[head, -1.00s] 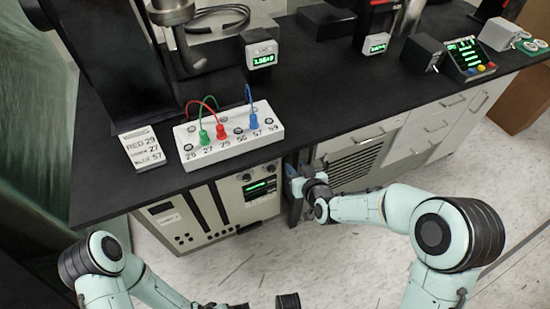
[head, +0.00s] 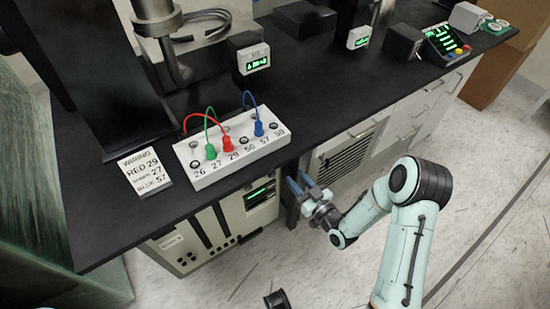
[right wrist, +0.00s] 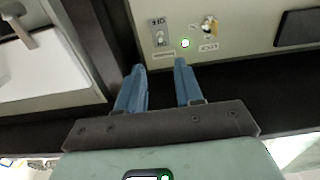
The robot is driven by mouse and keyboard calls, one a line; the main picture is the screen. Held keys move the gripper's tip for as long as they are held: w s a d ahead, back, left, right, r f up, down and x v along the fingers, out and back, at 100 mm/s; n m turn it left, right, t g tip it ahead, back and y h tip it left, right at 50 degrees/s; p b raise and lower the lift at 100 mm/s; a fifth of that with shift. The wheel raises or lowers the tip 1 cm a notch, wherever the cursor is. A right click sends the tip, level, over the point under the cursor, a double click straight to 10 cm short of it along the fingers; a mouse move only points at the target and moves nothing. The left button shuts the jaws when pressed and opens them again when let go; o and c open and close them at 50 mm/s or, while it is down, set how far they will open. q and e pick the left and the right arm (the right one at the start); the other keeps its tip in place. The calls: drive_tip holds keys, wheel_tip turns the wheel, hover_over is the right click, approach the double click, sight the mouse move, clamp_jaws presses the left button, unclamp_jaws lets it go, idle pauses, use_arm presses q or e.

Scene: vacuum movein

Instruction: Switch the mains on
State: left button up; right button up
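In the right wrist view a cream panel (right wrist: 250,25) carries a small toggle switch on a grey plate marked I and O (right wrist: 159,33). The fingertips appear just short of the plate; contact cannot be told. In the head view my right gripper (head: 299,184) is below the bench edge, beside the cream unit (head: 205,232). My left gripper is not seen.
The black bench top (head: 320,108) overhangs the unit. On it are a white socket block (head: 215,172) with red, green and blue leads, a wiring card (head: 143,170) and small displays. A vented cabinet (head: 345,155) stands right of my gripper.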

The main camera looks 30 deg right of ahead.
drive_tip(key=w, duration=1)
drive_tip(key=shift+w+a+b, duration=0.25)
drive_tip(key=shift+a+b, duration=0.15)
drive_tip(key=shift+a, duration=0.05)
clamp_jaws()
